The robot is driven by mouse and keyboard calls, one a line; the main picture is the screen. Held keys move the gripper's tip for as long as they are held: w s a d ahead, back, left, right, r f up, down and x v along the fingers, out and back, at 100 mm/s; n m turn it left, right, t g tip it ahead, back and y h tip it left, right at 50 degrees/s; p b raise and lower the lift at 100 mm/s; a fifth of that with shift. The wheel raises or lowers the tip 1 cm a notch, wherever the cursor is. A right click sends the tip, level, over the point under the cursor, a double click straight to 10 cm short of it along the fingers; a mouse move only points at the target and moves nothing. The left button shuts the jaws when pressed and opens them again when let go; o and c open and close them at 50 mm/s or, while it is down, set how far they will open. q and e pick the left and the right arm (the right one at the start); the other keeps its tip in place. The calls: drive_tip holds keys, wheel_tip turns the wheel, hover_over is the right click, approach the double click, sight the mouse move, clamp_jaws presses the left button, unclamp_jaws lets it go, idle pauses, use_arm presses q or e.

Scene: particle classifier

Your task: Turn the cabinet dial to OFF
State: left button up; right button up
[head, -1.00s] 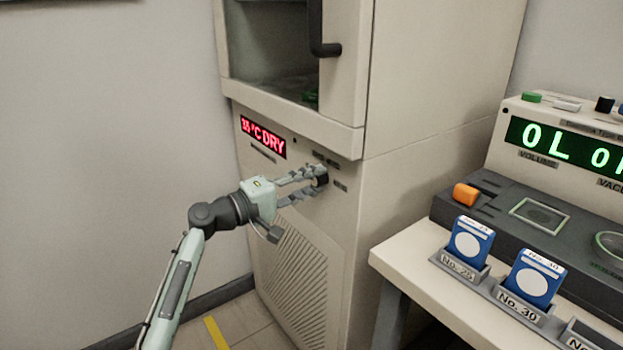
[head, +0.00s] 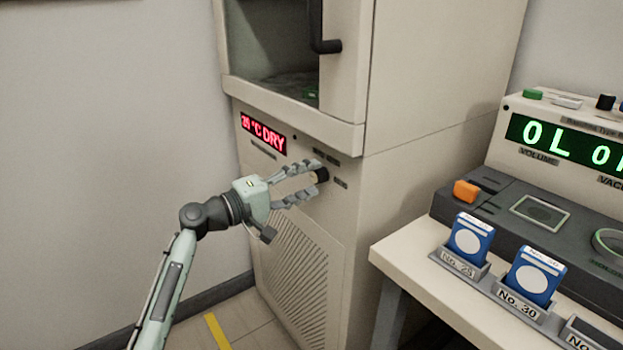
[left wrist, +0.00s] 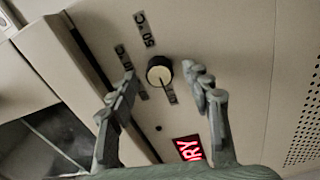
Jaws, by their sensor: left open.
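The cabinet dial (head: 322,175) is a small round knob, dark-sided with a pale face, on the cabinet's front panel. In the left wrist view the dial (left wrist: 159,70) has a pointer mark toward the lower right, at a small label too blurred to read. A "50 °C" label (left wrist: 145,29) sits above it. My left gripper (head: 313,178) is open, its fingertips either side of the dial with gaps between; it also shows in the left wrist view (left wrist: 160,74). A red display (head: 263,134) reads about "35 °C DRY". My right gripper is not in view.
The cabinet's glass door with a black handle (head: 325,44) is above the panel. A table (head: 420,258) on the right holds a grey machine with a green display (head: 570,147) and blue cards in numbered slots. A plain wall is at the left.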

use_arm(q)
drive_tip(key=v, duration=1)
drive_tip(key=shift+s+a, duration=0.2)
drive_tip(key=s+a+f+m+g+y, duration=0.1)
drive_tip(key=s+a+f+y, duration=0.15)
drive_tip(key=f, duration=0.75)
drive_tip(key=s+a+f+g+y, duration=0.1)
drive_tip(key=s+f+y, duration=0.2)
drive_tip(key=f, duration=0.7)
drive_tip(key=s+a+f+m+g+y, duration=0.1)
drive_tip(key=s+a+f+y, duration=0.15)
drive_tip(key=f, duration=0.75)
drive_tip(key=s+a+f+m+g+y, duration=0.2)
drive_tip(key=s+a+f+y, duration=0.2)
drive_tip(key=s+f, duration=0.6)
drive_tip(key=s+a+f+m+g+y, duration=0.3)
drive_tip(key=s+a+f, duration=0.4)
drive_tip(key=s, duration=0.9)
wheel_tip(320, 180, down, 3)
drive_tip(key=shift+a+y, duration=0.25)
drive_tip(key=shift+y, duration=0.25)
